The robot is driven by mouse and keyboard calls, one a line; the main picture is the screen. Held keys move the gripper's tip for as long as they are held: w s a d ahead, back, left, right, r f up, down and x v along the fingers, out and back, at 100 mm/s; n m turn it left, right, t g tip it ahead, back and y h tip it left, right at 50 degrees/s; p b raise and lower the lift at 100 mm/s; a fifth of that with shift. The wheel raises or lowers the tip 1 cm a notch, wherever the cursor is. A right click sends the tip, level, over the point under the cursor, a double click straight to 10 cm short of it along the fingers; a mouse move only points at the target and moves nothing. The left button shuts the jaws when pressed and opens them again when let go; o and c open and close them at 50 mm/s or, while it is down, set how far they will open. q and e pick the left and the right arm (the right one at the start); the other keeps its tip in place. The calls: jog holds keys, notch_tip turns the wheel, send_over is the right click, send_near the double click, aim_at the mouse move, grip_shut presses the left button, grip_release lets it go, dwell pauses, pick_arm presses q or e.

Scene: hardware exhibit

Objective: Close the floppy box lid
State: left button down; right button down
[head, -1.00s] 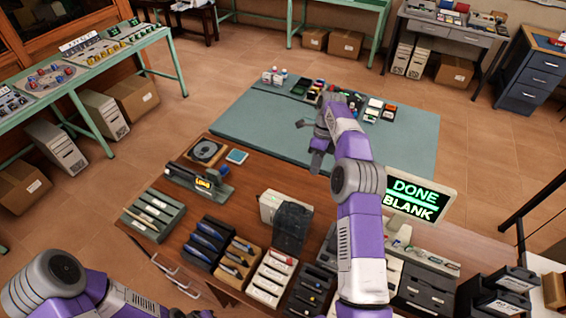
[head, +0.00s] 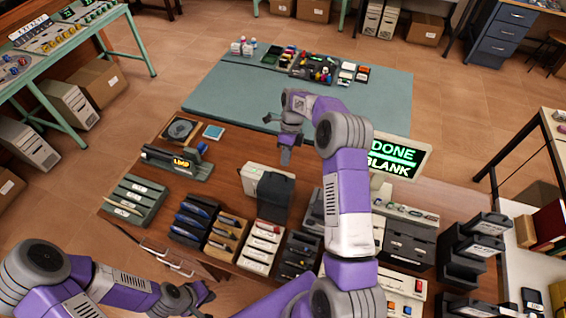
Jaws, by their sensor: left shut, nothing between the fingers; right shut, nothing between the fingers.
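The floppy box stands on the wooden desk, with a beige body (head: 262,174) and a dark, smoky lid (head: 275,197) that shows on its near right side. The lid looks open, though its exact angle is hard to tell. My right gripper (head: 284,158) is shut and empty, pointing down just beyond or above the box in the picture, seemingly apart from it. My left gripper (head: 207,292) is shut and empty, low in the picture near the desk's front edge, well away from the box.
Trays of tools (head: 192,220) and a rack of pale cases (head: 261,245) stand in front of the box. A monitor (head: 397,158) reading DONE and BLANK is to the right. A device with an amber display (head: 180,163) is to the left. A teal mat (head: 230,95) lies behind.

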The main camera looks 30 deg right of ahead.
aim_at(281, 177)
jog(key=shift+s+a, duration=0.95)
jog(key=shift+a, duration=0.2)
jog(key=shift+r, duration=0.1)
